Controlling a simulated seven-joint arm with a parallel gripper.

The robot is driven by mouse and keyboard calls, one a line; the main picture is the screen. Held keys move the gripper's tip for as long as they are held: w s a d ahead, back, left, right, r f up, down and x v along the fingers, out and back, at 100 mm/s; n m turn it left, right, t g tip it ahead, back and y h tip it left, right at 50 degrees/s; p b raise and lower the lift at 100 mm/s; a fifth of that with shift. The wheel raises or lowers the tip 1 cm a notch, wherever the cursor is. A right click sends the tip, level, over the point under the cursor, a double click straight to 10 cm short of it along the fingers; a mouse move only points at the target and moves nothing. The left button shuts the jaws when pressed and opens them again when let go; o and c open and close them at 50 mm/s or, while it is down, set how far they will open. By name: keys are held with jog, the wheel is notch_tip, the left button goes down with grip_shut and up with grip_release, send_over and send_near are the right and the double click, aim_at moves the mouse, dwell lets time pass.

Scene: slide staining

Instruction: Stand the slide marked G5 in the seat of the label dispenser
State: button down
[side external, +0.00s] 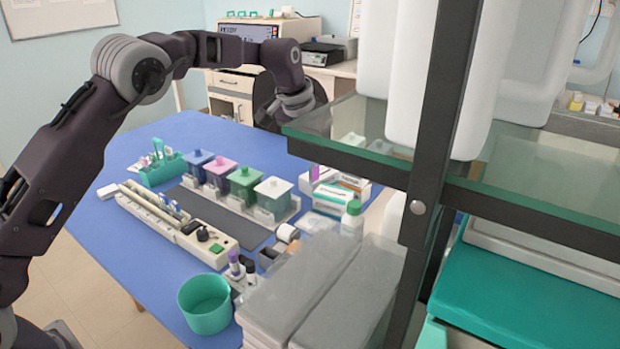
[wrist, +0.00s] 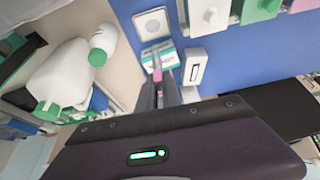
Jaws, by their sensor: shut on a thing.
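My gripper (wrist: 167,92) is shut on a thin slide (wrist: 157,74) with a pink-purple end, seen almost edge-on in the wrist view. Its mark cannot be read. A small purple patch (side external: 314,172) by the boxes in the side view may be the same slide. My fingertips there are hidden behind the shelf. In the wrist view, a white block with a dark-edged window (wrist: 194,67) lies just right of the slide, and a white square with a grey disc (wrist: 152,24) lies beyond. I cannot tell which, if either, is the label dispenser, or whether the slide touches anything.
Boxes (wrist: 162,54) lie close beyond my fingertips. Lidded staining jars (side external: 243,183) and a long white slide holder (side external: 165,217) stand on the blue mat (side external: 130,258). A glass shelf (side external: 350,122) with a dark post (side external: 436,130) blocks part of the side view. A teal cup (side external: 206,312) stands in front.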

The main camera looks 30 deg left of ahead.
jog(key=s+a+f+m+g+h, duration=0.1)
jog(key=s+a+m+h, duration=0.15)
jog(key=s+m, duration=0.45)
jog(key=m+g+h, duration=0.2)
jog(key=m+g, duration=0.2)
jog(key=m, duration=0.7)
send_over(277, 257)
jog(key=a, duration=0.2)
notch_tip(277, 257, down, 3)
jog(key=shift+f, duration=3.95)
jog(key=shift+f, duration=0.25)
jog(key=c, duration=1.5)
grip_release()
jog(key=shift+o, duration=0.2)
